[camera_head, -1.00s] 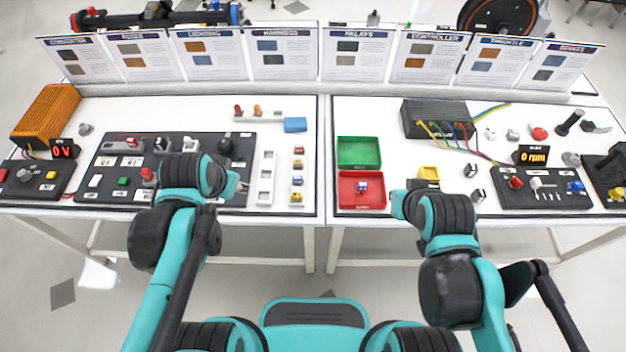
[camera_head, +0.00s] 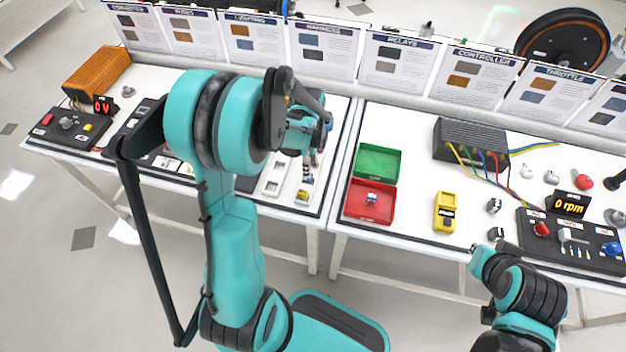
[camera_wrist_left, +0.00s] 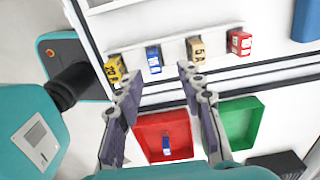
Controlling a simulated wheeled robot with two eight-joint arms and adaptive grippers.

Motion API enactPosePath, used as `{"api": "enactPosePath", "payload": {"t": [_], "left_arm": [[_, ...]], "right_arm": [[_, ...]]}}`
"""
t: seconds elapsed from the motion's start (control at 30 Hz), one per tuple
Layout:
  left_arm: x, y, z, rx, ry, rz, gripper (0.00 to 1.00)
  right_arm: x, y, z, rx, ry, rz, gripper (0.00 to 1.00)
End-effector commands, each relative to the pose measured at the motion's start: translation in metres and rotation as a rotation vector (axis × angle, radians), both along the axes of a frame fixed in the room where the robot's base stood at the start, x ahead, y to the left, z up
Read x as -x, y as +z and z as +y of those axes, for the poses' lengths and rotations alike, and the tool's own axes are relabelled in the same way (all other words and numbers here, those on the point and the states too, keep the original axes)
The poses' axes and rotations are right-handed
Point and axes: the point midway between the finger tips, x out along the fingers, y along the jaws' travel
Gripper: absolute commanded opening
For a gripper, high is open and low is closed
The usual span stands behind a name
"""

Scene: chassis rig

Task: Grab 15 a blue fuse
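A blue fuse (camera_wrist_left: 153,60) stands in a white fuse strip (camera_wrist_left: 175,50), between a yellow fuse (camera_wrist_left: 115,69) and a tan fuse (camera_wrist_left: 195,48); a red fuse (camera_wrist_left: 239,42) is at the strip's right end. My left gripper (camera_wrist_left: 158,76) is open and empty, its fingertips just short of the strip near the blue and tan fuses. In the head view my left gripper (camera_head: 311,166) is over the strip and hides most of it. Another blue fuse (camera_wrist_left: 167,146) lies in the red tray (camera_wrist_left: 146,128). My right gripper (camera_head: 497,248) is low by the table's front edge; its fingers are unclear.
The green tray (camera_head: 379,160) sits behind the red one. A yellow meter (camera_head: 445,213) and a black controller box (camera_head: 470,140) with wires are to the right. Information cards (camera_head: 397,62) stand along the back. Bare white table lies between the trays and the meter.

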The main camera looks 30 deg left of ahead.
Motion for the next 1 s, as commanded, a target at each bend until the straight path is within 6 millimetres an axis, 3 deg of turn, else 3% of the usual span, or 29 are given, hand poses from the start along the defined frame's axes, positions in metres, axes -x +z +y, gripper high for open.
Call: {"api": "enactPosePath", "payload": {"t": [0.4, 0.63, 0.77, 0.8, 1.0], "left_arm": [[0.008, -0.054, 0.002, 0.0, 0.001, -0.002, 0.38], [0.008, -0.053, 0.002, 0.0, 0.002, -0.002, 0.38], [0.008, -0.053, 0.002, 0.0, 0.002, -0.002, 0.04], [0.008, -0.053, 0.002, 0.0, 0.002, -0.002, 0.0], [0.008, -0.053, 0.002, 0.0, 0.002, -0.002, 0.0]], "right_arm": [[0.0, -0.029, 0.0, 0.0, 0.0, 0.0, 0.0], [0.0, -0.028, 0.0, 0.0, 0.0, 0.0, 0.0], [0.0, -0.028, 0.0, 0.0, 0.0, 0.0, 0.0], [0.0, -0.028, 0.0, 0.0, 0.0, 0.0, 0.0], [0.0, -0.028, 0.0, 0.0, 0.0, 0.0, 0.0]]}}
